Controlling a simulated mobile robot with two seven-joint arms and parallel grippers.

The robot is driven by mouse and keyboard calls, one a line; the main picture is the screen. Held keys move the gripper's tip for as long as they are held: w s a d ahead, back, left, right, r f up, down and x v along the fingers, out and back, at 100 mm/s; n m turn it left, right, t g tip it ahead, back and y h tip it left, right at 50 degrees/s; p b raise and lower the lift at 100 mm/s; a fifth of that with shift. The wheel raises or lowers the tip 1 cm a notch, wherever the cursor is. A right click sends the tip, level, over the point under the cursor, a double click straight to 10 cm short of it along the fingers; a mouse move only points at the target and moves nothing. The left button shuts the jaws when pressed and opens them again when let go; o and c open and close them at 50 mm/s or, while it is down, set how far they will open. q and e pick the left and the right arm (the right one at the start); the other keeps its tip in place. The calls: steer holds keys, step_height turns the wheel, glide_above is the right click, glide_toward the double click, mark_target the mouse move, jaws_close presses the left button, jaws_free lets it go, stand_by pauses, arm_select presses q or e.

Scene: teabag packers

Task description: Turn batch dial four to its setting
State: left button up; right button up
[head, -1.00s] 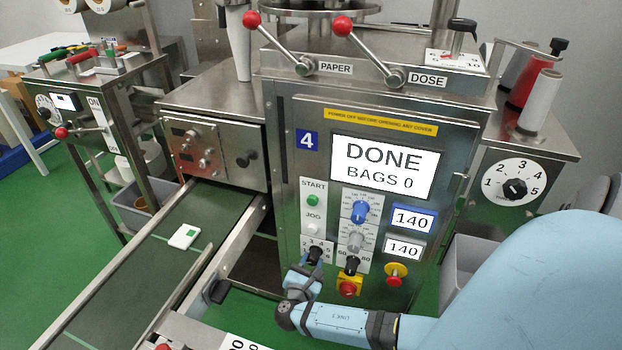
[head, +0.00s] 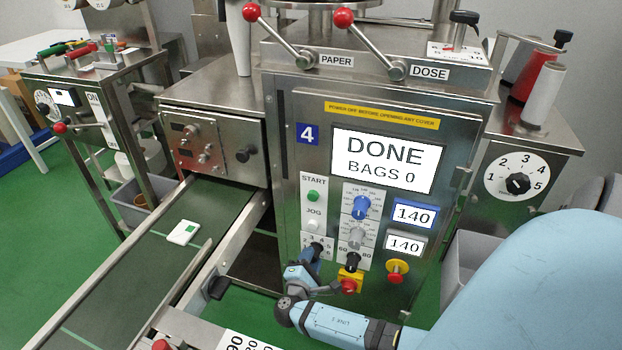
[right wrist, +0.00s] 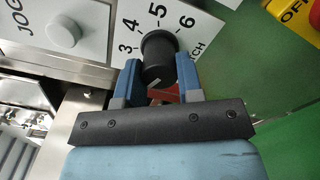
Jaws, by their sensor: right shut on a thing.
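The batch dial is a black round knob (right wrist: 158,58) on a white plate numbered 3, 4, 5, 6, with the letters "TCH" showing in the right wrist view. A short white mark shows on the knob's near edge; I cannot tell which number it stands for. In the head view the dial (head: 317,246) sits low on the steel machine with the blue "4" sign (head: 308,134). My right gripper (right wrist: 158,76) is shut on the knob, one blue finger on each side. In the head view it (head: 311,262) partly covers the dial plate. My left gripper is not in view.
The machine's screen (head: 383,161) reads "DONE BAGS 0". Next to the dial are another black knob (head: 353,261), a red and yellow switch (head: 348,283) and a red stop button (head: 397,270). A conveyor (head: 150,265) carrying a white packet (head: 184,232) runs to the left.

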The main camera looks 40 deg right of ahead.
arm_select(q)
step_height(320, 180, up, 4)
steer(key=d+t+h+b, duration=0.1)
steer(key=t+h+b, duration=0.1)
arm_select(e)
steer(key=m, duration=0.3)
steer(key=shift+f+m, duration=0.1)
steer(key=shift+m, duration=0.3)
steer(key=shift+d+m+b, duration=0.1)
steer(key=shift+m+b, duration=0.75)
steer(key=shift+m, duration=0.35)
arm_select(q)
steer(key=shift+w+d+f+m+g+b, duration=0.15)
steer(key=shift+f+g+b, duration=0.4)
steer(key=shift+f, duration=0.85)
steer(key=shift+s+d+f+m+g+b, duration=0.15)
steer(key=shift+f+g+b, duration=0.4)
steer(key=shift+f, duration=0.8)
arm_select(e)
steer(key=shift+r+m, duration=0.2)
steer(key=shift+m, duration=1.2)
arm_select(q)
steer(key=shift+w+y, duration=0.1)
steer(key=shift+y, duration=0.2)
arm_select(e)
steer(key=o, duration=0.9)
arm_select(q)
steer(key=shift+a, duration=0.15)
